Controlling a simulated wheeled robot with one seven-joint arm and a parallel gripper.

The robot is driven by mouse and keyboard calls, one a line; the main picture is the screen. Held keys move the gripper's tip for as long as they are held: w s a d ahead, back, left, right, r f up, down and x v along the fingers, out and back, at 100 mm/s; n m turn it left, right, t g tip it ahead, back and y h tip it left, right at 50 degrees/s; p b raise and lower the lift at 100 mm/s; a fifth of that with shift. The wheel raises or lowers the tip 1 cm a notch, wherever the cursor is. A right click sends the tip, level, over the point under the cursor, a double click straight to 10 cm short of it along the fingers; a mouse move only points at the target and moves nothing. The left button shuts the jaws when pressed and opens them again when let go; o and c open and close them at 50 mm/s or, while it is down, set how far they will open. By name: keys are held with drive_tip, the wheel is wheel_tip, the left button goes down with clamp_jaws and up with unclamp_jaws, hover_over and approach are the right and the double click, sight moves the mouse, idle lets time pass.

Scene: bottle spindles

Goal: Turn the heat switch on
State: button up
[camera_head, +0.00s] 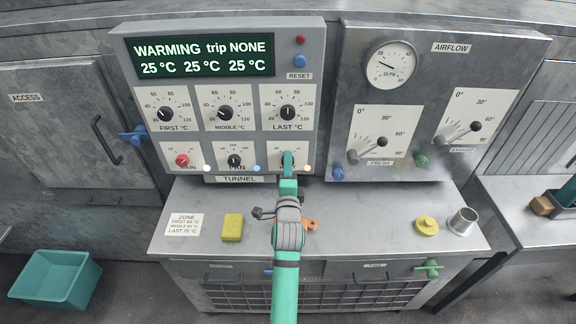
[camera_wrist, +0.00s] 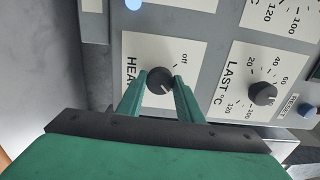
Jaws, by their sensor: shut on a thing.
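The heat switch is a round black knob (camera_wrist: 160,80) on a white plate in the wrist view, with "HEA" and "off" readable beside it. My gripper (camera_wrist: 161,85) has one green finger on each side of the knob and is shut on it. A light pointer mark on the knob is too small to read surely. In the head view my gripper (camera_head: 288,158) covers most of the heat plate (camera_head: 301,153), at the right end of the bottom row. The display (camera_head: 205,56) reads "WARMING trip NONE" and 25 °C three times.
The red main knob (camera_head: 182,160) and black fan knob (camera_head: 234,161) are to the left. The last-zone dial (camera_head: 288,112) is just above my gripper. A yellow sponge (camera_head: 233,228), an orange piece (camera_head: 310,224) and a metal cup (camera_head: 464,222) stand on the counter below.

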drive_tip(key=shift+d, duration=0.1)
drive_tip(key=o, duration=1)
drive_tip(key=shift+o, duration=0.2)
drive_tip(key=shift+s, duration=0.1)
drive_tip(key=s, duration=1)
drive_tip(key=shift+s, duration=0.35)
